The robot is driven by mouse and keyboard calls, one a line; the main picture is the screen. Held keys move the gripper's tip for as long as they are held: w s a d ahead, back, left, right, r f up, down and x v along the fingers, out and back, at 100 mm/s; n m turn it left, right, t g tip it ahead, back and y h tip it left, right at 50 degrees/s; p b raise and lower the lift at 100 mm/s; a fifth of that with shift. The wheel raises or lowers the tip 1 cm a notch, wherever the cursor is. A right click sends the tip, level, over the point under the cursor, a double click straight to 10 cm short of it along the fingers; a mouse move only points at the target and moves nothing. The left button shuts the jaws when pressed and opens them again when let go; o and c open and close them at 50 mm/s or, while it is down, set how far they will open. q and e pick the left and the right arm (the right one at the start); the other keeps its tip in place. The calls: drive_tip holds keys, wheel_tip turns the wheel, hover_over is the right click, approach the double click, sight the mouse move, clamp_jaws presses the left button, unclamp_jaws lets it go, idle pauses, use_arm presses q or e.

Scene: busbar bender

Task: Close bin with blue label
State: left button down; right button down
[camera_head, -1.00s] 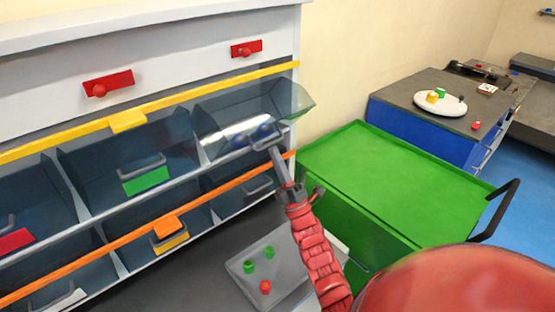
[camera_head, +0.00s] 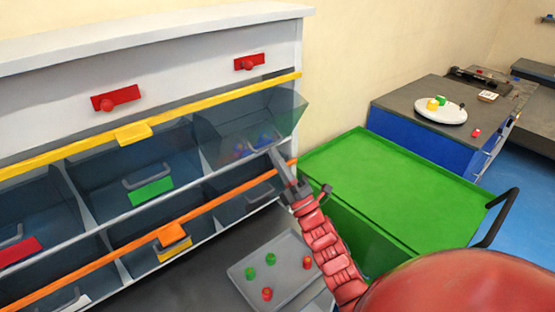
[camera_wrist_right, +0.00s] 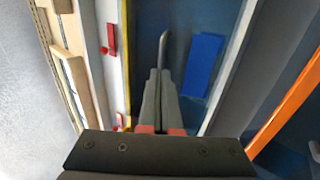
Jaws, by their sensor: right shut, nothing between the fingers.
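The blue-label bin is the top right bin (camera_head: 278,115) of the cabinet. Its see-through front is tilted outward, so it stands partly open. Its handle (camera_head: 258,149) and blue label (camera_head: 264,140) are on the front. The blue label also shows large in the right wrist view (camera_wrist_right: 203,65). My right gripper (camera_head: 276,156) is shut and empty, with its fingertips at the bin front beside the handle and label. Whether they touch cannot be told. In the wrist view the closed fingers (camera_wrist_right: 160,80) point along the bin front, left of the label. My left gripper is not in view.
Bins with green (camera_head: 151,191) and red (camera_head: 18,251) labels lie left. An orange rail (camera_head: 230,197) runs below the upper row. A grey tray (camera_head: 283,283) with red and green pieces sits below. A green cart (camera_head: 400,185) stands right of the cabinet.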

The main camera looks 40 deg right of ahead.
sight(264, 133)
drive_tip(key=shift+w+r+g+p, duration=0.2)
drive_tip(key=shift+r+g+p, duration=0.2)
drive_tip(key=shift+r+g, duration=0.1)
drive_tip(key=shift+w+r+g+p, duration=0.2)
drive_tip(key=shift+r+g+p, duration=0.2)
drive_tip(key=shift+r+g, duration=0.1)
drive_tip(key=shift+w+r+g, duration=0.25)
drive_tip(key=shift+g, duration=0.15)
drive_tip(key=shift+w+r, duration=0.7)
drive_tip(key=shift+w, duration=0.05)
drive_tip(key=shift+a+b, duration=0.1)
drive_tip(key=shift+b, duration=0.2)
drive_tip(key=shift+r, duration=0.2)
